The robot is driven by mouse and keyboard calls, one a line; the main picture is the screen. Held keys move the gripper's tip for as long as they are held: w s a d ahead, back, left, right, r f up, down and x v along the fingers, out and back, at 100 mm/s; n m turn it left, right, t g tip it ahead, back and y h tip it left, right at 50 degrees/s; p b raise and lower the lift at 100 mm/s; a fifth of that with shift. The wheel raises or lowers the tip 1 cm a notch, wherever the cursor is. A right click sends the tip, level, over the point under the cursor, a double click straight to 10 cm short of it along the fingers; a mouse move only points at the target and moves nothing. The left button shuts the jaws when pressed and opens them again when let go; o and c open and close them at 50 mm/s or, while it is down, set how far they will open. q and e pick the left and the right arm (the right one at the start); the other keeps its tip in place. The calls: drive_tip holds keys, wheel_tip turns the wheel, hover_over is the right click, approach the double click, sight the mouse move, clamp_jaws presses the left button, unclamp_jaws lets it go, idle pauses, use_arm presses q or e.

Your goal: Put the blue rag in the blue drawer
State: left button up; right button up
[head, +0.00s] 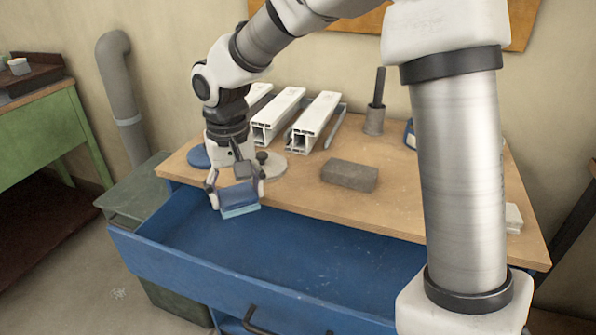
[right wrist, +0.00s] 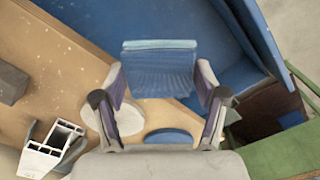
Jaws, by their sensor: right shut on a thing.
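My right gripper (head: 236,191) is shut on the blue rag (head: 239,197), a folded cloth with a lighter blue edge. It holds the rag over the left part of the open blue drawer (head: 300,260), near the bench top's front edge. In the right wrist view the rag (right wrist: 160,70) sits between the two fingers of the gripper (right wrist: 158,85), with the drawer (right wrist: 225,40) behind it. The drawer is pulled out and its visible floor looks empty. My left gripper does not show in either view.
The wooden bench top (head: 300,190) bears white profiles (head: 314,122), a grey-brown block (head: 349,175) and a dark rod in a round holder (head: 374,118). A round grey base (head: 270,165) stands behind the gripper. A green bench (head: 60,135) is at the left. My arm covers the right side.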

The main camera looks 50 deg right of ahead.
sight(248, 265)
wheel_tip(248, 265, down, 18)
drive_tip(key=b, duration=0.4)
drive_tip(key=o, duration=1.1)
drive_tip(key=shift+f, duration=0.15)
wheel_tip(248, 265, up, 12)
drive_tip(key=p, duration=0.2)
drive_tip(key=shift+r+p, duration=0.2)
drive_tip(key=shift+p, duration=0.15)
